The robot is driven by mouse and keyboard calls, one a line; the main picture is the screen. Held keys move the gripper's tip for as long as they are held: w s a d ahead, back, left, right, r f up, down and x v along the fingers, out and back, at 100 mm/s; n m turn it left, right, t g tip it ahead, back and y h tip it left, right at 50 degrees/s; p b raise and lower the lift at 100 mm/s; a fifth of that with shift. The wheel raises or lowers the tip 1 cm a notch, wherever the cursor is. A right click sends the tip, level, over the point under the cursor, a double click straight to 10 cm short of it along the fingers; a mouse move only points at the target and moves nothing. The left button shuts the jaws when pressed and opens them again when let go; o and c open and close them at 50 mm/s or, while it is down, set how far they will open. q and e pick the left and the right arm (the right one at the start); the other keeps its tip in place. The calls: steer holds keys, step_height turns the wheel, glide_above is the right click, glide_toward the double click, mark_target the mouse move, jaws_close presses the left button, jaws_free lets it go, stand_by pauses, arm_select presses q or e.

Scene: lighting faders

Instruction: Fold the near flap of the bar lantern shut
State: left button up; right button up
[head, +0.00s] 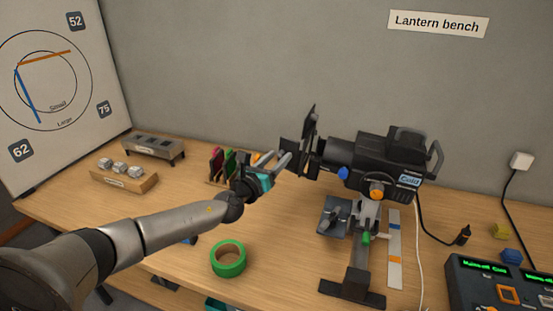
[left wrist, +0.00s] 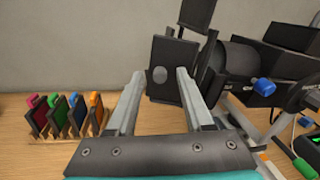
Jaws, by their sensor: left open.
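The black bar lantern (head: 375,155), labelled "Cold", stands on a post with its front facing left. An upright dark flap (head: 309,118) rises at its front. A smaller dark flap (head: 289,151) sticks out to the left beside my left gripper (head: 277,158). In the left wrist view this flap (left wrist: 172,55) shows a pale round spot and stands beyond and between the open fingertips (left wrist: 160,77). The gripper is open with nothing held; whether a finger touches the flap I cannot tell. The taller flap (left wrist: 197,14) also shows there. My right gripper is out of view.
A rack of coloured filter frames (left wrist: 65,120) stands left of the gripper. Green tape (head: 228,259) lies in front on the bench. A dark block with a metal fitting (head: 334,216) is beside the lantern post. A control console (head: 500,285) is at the right.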

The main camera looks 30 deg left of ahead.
arm_select(q)
jaws_close()
stand_by(0.4)
